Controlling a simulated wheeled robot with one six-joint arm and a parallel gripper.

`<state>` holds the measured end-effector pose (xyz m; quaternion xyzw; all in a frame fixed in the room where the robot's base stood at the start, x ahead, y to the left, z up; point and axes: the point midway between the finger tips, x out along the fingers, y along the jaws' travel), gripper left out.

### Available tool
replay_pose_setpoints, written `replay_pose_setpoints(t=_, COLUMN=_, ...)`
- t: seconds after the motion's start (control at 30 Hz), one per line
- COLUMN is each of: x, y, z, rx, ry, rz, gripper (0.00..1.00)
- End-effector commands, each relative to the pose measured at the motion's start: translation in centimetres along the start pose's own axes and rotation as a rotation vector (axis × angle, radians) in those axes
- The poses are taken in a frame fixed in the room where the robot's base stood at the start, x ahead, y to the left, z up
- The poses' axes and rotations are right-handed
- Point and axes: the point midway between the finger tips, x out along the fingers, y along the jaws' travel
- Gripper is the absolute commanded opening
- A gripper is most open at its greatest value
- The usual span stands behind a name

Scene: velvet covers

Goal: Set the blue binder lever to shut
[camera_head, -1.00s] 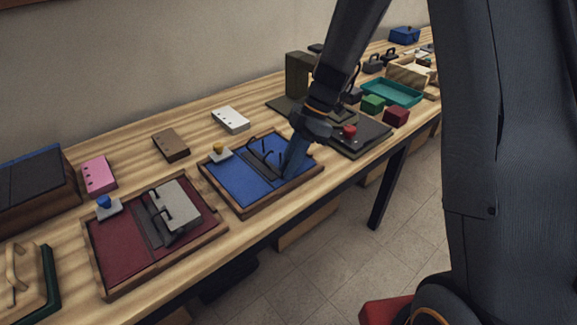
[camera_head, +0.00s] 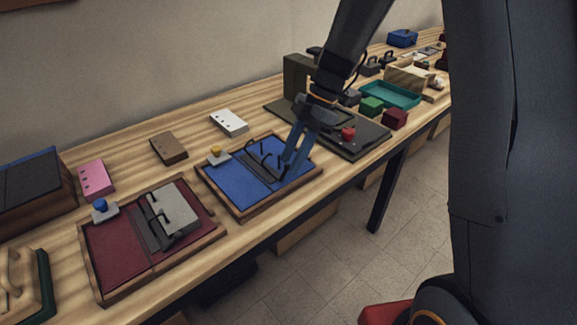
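The blue binder (camera_head: 233,187) lies open in a wooden frame near the middle of the bench. Its dark ring mechanism (camera_head: 258,166) runs along the spine, with thin curved pieces standing up from it. A yellow knob on a grey block (camera_head: 217,156) sits at its far left corner; I cannot tell whether this or a piece at the spine is the lever. My gripper (camera_head: 288,168) points down over the right part of the binder, beside the rings. Its two fingers look apart, with nothing visible between them. They hide part of the right page; contact is unclear.
A red binder (camera_head: 110,253) with a blue knob (camera_head: 100,206) lies to the left. White (camera_head: 229,122), brown (camera_head: 169,148) and pink (camera_head: 96,180) blocks lie behind. A dark board with a red knob (camera_head: 348,133) and a teal tray (camera_head: 390,94) are to the right.

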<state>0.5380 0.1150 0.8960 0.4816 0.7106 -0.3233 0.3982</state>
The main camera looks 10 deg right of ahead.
Motion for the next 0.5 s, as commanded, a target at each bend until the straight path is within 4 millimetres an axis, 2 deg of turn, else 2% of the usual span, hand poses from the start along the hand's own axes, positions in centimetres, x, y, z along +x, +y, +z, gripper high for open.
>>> replay_pose_setpoints(t=0.2, x=-3.2, y=0.1, z=0.1, rx=0.000, ry=-0.001, rz=0.003, gripper=0.34)
replay_pose_setpoints(t=0.5, x=-4.4, y=0.0, z=0.0, rx=0.000, ry=0.000, rz=-0.001, gripper=0.34)
